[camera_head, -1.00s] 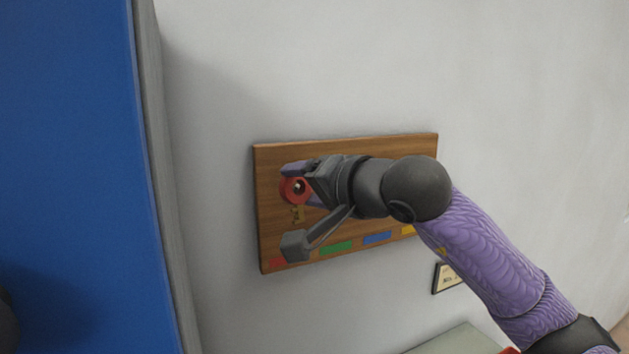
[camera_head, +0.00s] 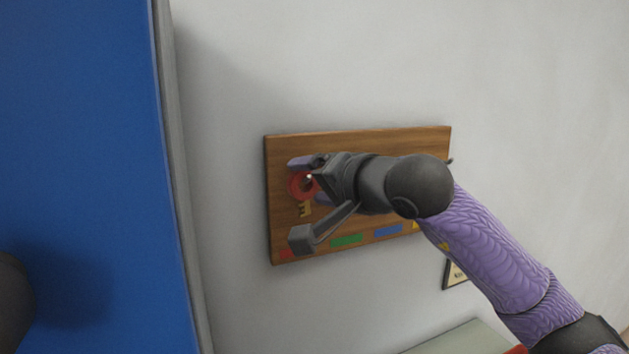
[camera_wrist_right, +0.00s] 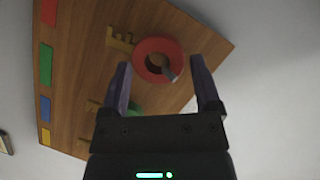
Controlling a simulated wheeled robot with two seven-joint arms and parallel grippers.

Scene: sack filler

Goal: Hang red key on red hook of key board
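The red key (camera_head: 297,187) has a round red ring head and a gold bit. It is at the left end of the wooden key board (camera_head: 360,140). In the right wrist view, the red key (camera_wrist_right: 143,43) shows a grey hook (camera_wrist_right: 170,74) passing through its ring, with the tip sticking out. The hook's own colour does not show. My right gripper (camera_wrist_right: 163,82) is open, its fingers spread on either side of the ring with visible gaps. It also shows in the head view (camera_head: 312,181), close to the board. My left gripper is not in view.
Green (camera_head: 346,241) and blue (camera_head: 388,231) labels run along the board's lower edge; a red label (camera_wrist_right: 48,12) is at its end. Another key with a green head (camera_wrist_right: 134,107) is partly hidden behind my gripper. A large blue panel (camera_head: 80,150) stands left.

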